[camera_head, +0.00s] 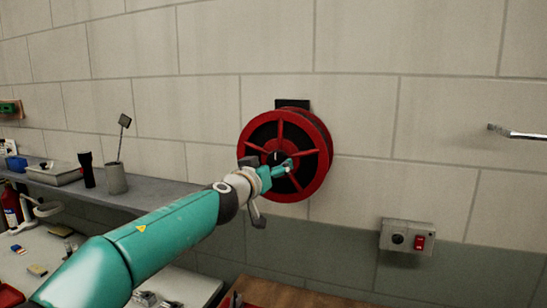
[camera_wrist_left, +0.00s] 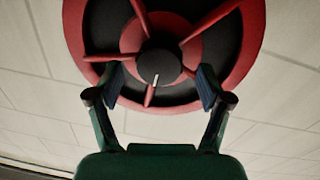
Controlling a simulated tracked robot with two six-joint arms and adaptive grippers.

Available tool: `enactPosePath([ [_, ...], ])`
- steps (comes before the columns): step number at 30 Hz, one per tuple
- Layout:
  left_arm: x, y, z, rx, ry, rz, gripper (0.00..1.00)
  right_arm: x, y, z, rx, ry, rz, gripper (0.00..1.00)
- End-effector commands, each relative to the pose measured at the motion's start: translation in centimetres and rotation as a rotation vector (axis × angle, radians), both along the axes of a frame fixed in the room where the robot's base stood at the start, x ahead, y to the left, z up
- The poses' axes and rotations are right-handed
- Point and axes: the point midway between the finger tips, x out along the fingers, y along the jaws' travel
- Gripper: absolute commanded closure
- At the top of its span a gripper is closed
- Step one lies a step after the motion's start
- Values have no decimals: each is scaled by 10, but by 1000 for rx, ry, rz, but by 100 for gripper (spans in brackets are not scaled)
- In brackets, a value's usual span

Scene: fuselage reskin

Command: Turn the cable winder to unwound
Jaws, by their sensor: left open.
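The cable winder (camera_head: 317,135) is a red spoked reel with a black inside, mounted on the block wall by a dark bracket. My left gripper (camera_head: 281,170) is in front of its lower middle, partly covering the hub. In the left wrist view the winder (camera_wrist_left: 245,45) fills the upper middle, with its dark hub (camera_wrist_left: 159,67) and a small white mark on it. My left gripper (camera_wrist_left: 158,92) is open, its two fingers on either side of the hub, near the lower spokes. Whether the fingers touch the reel cannot be told. My right gripper is not in view.
A grey shelf (camera_head: 150,194) runs along the wall at left, with a cup (camera_head: 116,178) and a black flashlight (camera_head: 87,169). A switch box (camera_head: 407,236) with a red switch is at lower right. A metal hook (camera_head: 515,132) sticks out at right.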

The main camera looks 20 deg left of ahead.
Motion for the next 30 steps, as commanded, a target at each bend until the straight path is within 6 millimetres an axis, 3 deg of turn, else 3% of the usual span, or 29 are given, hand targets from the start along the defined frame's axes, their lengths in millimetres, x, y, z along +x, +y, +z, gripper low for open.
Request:
enactPosePath([
  [6,16,-2,1,-1,0,0,21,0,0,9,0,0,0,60],
  [15,17,-2,0,0,0,-1,21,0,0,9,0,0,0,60],
  [26,17,-2,0,0,0,0,81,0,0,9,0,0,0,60],
  [30,17,-2,0,3,0,0,81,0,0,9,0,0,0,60],
])
